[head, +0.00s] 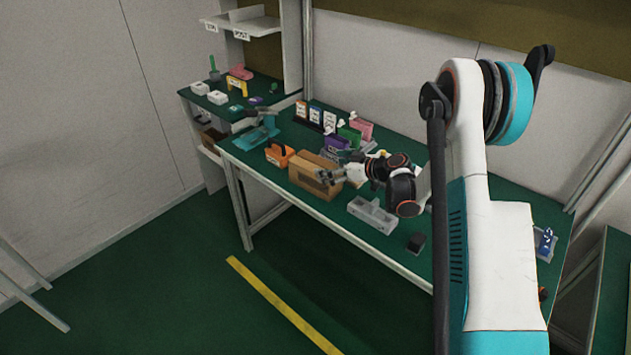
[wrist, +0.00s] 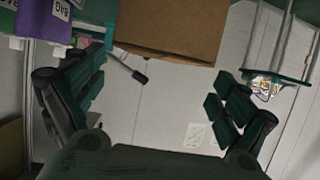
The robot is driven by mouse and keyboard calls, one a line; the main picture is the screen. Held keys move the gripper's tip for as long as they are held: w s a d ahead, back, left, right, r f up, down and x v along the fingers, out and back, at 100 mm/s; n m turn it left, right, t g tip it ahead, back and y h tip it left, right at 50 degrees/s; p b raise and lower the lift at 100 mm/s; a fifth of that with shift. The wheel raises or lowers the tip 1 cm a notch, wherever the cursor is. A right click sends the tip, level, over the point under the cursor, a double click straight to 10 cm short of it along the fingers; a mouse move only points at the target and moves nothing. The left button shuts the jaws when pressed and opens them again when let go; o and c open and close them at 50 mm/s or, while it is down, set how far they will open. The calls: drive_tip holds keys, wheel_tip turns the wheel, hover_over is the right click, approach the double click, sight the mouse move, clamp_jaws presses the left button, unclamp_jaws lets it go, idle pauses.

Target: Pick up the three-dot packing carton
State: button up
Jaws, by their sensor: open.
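A brown box (head: 309,180) with a wide opening in its front stands on the green workbench. I cannot make out any three-dot mark on it, so I cannot confirm that it is the packing carton. A brown box face (wrist: 172,28) also fills the top middle of the wrist view. My gripper (head: 324,178) is at the right part of the brown box in the head view; whether it touches is unclear. In the wrist view its fingers (wrist: 158,84) are spread apart with nothing between them.
An orange object (head: 279,155) and a teal tool (head: 262,132) are left of the box. A grey divided tray (head: 372,215) and a dark block (head: 416,243) lie to the right. Purple, green and pink packs (head: 349,134) and a row of marked cards (head: 315,115) stand behind.

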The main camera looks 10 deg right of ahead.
sight(316, 165)
drive_tip(key=b+x, duration=0.2)
drive_tip(key=x, duration=0.5)
drive_tip(key=shift+w+f+b, duration=0.1)
drive_tip(key=shift+w+b, duration=0.15)
drive_tip(key=shift+b, duration=0.1)
drive_tip(key=shift+s, duration=0.15)
drive_tip(key=c, duration=1.5)
